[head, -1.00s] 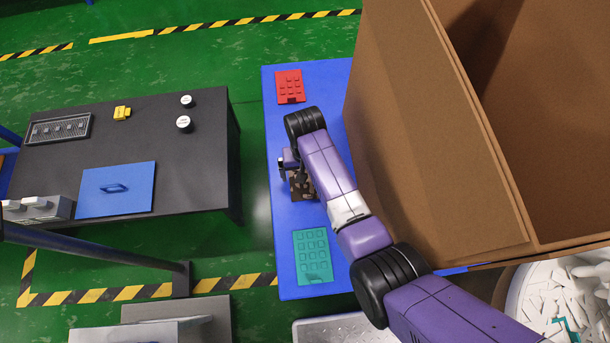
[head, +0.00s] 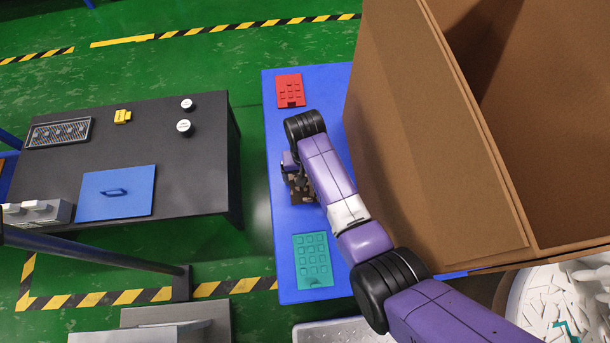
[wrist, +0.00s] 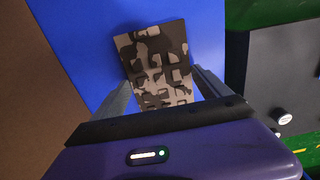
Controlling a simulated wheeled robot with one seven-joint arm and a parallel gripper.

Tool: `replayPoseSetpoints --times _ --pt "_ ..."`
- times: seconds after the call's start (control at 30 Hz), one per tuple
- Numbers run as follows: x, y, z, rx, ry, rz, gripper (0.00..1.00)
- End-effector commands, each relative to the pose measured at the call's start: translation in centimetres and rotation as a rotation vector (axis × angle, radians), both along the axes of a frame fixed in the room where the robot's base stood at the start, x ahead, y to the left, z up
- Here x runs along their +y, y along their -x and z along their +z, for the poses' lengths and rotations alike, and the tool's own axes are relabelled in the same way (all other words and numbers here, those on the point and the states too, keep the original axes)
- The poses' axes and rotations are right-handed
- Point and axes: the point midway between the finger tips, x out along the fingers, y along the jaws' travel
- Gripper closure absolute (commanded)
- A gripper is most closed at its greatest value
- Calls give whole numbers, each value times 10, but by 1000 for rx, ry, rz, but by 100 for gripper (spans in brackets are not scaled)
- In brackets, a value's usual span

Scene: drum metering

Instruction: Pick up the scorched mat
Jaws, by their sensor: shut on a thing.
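The scorched mat (wrist: 155,65) is a rectangular pad with raised blocks, patched dark brown and grey-beige. In the wrist view it lies between the two fingers of my gripper (wrist: 160,88), which is shut on it. In the head view only a part of the mat (head: 302,190) shows, beside and below my gripper (head: 293,172); my purple arm hides the rest. I cannot tell whether the mat is clear of the blue table (head: 283,225).
A red mat (head: 290,90) lies at the table's far end and a teal mat (head: 312,261) at its near end. A large open cardboard box (head: 440,140) stands close on the right. A dark table (head: 150,130) stands left across a green floor gap.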

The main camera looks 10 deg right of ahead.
Motion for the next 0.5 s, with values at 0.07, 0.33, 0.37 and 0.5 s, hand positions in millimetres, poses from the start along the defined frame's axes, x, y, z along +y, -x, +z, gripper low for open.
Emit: replayPoseSetpoints --times 0.07,0.33,0.37,0.5 --pt "0 -1 10 -4 -1 0 59" --pt "0 -1 61 -5 -2 -1 59" --pt "0 -1 68 -5 -2 -1 59" --pt "0 -1 100 -5 -2 0 59"
